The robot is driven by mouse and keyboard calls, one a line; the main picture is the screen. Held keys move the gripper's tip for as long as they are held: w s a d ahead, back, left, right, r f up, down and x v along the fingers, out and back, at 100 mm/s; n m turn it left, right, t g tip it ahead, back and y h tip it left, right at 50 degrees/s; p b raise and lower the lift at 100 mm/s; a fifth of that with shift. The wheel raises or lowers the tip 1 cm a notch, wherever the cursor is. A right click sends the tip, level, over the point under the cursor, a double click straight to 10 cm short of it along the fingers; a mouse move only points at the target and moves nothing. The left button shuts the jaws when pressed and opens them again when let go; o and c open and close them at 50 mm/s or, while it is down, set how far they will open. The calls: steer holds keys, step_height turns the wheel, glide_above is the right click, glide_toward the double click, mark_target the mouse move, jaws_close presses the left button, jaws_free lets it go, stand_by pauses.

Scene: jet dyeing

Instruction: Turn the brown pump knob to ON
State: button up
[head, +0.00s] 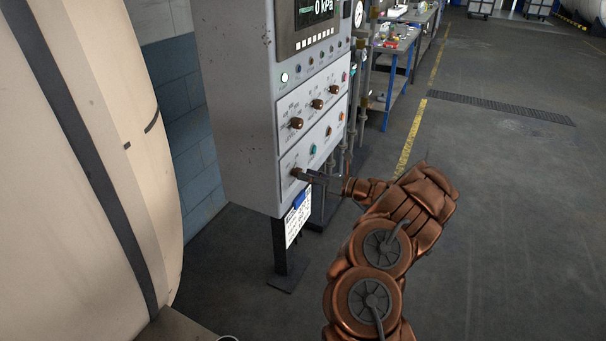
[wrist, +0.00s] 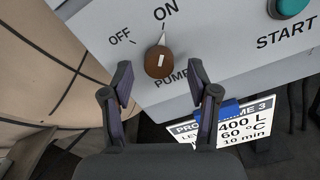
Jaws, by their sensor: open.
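The brown pump knob (wrist: 158,62) sits on the grey panel above the PUMP label in the wrist view. Its white pointer points up toward the ON mark, with OFF to the upper left. My gripper (wrist: 160,78) is open, with one finger on each side of the knob's lower part. Gaps show between the fingers and the knob, and I cannot tell how deep the tips reach. In the head view my gripper (head: 306,177) is at the lower part of the control cabinet (head: 236,120), beside the knob (head: 295,172), which is partly hidden.
A teal START button (wrist: 290,7) is right of the knob. A programme card (wrist: 225,125) with a blue clip hangs below the panel. Several brown knobs (head: 317,104) are higher up. A large cream vessel (head: 80,150) stands left; open floor lies right.

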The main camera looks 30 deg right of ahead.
steer(key=v, duration=0.9)
steer(key=shift+s, duration=0.2)
steer(key=shift+d+b, duration=0.15)
steer(key=shift+b, duration=0.15)
steer(key=w+a+n+b, duration=0.5)
steer(key=w+b, duration=0.3)
steer(key=w, duration=0.2)
steer(key=shift+a+b, duration=0.35)
steer(key=shift+a, duration=0.2)
steer(key=shift+c, duration=0.5)
jaws_close()
